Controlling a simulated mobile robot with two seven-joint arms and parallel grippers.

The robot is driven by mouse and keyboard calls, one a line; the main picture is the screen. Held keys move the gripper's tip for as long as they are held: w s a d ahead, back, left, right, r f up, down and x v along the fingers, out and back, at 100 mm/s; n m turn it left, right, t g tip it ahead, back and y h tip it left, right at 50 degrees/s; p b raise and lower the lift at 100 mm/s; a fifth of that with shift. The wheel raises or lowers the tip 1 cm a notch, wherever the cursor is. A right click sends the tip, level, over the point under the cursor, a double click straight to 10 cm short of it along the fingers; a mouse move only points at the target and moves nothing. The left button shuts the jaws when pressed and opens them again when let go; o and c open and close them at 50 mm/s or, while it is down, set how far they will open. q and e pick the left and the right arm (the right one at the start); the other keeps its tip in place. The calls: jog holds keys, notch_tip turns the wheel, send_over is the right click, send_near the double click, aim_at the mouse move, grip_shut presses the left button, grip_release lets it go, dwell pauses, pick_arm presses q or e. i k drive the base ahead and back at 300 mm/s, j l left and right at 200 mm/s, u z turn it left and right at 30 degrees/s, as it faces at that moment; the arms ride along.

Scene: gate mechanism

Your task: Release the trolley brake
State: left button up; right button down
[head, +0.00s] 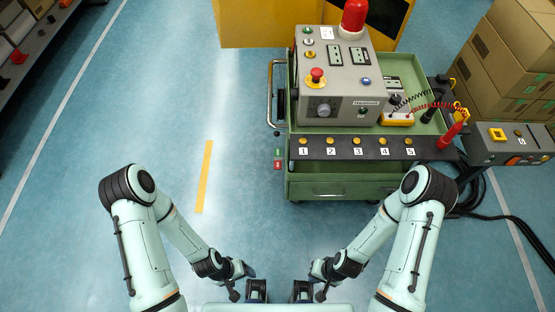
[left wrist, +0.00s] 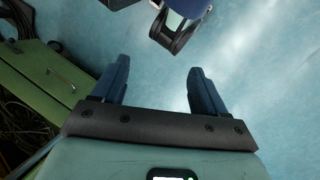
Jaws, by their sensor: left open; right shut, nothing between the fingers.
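The green trolley (head: 335,187) stands right of centre in the head view, with its grey push handle (head: 270,95) on its left side. A small green and red marker pair (head: 278,159) shows by its lower left edge; I cannot tell whether this is the brake. My left gripper (head: 254,285) is low in the head view, apart from the trolley. Its two blue fingers stand open and empty in the left wrist view (left wrist: 158,78). My right gripper (head: 303,287) is shut and empty beside it, also apart from the trolley.
A grey control box (head: 340,85) with a red beacon (head: 354,16) sits on the trolley. Black cables (head: 485,211) lie on the floor at right. Cardboard boxes (head: 500,65) stand at upper right. The blue floor left of the trolley is clear.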

aim_at(278, 151)
jog(key=i+j+z, duration=0.15)
jog(key=z, duration=1.1)
jog(key=j+z, duration=0.8)
jog(key=j, duration=0.2)
jog(key=j+z, duration=0.1)
jog(key=j, duration=0.6)
jog(key=k+j+z, duration=0.1)
jog(key=j, duration=0.6)
